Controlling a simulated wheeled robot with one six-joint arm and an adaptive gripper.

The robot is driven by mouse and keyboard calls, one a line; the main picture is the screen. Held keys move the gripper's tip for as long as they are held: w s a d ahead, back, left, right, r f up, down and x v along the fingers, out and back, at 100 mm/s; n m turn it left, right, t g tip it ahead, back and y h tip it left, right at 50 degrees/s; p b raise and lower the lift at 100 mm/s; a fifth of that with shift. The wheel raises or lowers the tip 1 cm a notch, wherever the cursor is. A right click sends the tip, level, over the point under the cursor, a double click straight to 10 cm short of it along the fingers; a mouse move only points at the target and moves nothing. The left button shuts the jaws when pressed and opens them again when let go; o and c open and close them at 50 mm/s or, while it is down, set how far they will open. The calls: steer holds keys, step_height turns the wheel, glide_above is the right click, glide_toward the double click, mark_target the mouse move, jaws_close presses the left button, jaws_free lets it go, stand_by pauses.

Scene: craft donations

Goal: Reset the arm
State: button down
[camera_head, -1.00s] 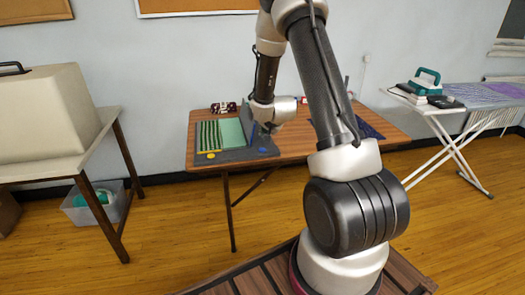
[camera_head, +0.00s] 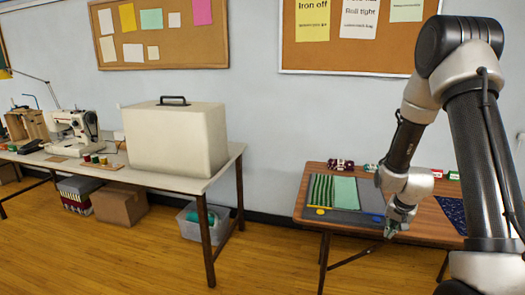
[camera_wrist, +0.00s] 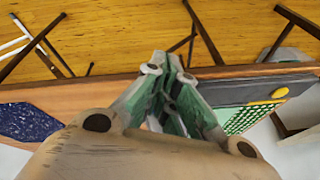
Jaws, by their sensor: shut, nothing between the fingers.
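My arm comes in from the right side of the head view and bends down over the wooden table. My gripper (camera_head: 391,230) hangs by the table's front edge, just right of the grey mat's front corner in that view. The gripper is shut and empty. In the wrist view its two fingers (camera_wrist: 172,62) come together, with the table edge and floor beyond. The grey mat (camera_head: 345,218) lies on the wooden table (camera_head: 425,231) with striped green cloth (camera_head: 321,190) and plain green cloth (camera_head: 345,191) on it. I cannot tell the gripper's exact height.
A dark blue speckled cloth (camera_head: 450,212) lies right of the gripper. Small patterned bundles (camera_head: 340,165) stand at the table's back. A long table with a cream case (camera_head: 175,140) and sewing machine (camera_head: 75,130) is at the left. Wooden floor (camera_head: 270,265) lies open between the tables.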

steer(key=s+a+r+n, duration=0.2)
steer(key=s+a+r, duration=0.1)
steer(key=s+r, duration=0.6)
steer(key=s+a+r+n, duration=0.2)
steer(key=s+a+r, duration=0.1)
steer(key=s+r, duration=0.7)
steer(key=s+a+r+n, duration=0.3)
steer(key=s+r, duration=0.7)
steer(key=r, duration=0.1)
steer(key=shift+r+t+y, duration=0.3)
steer(key=shift+r, duration=0.1)
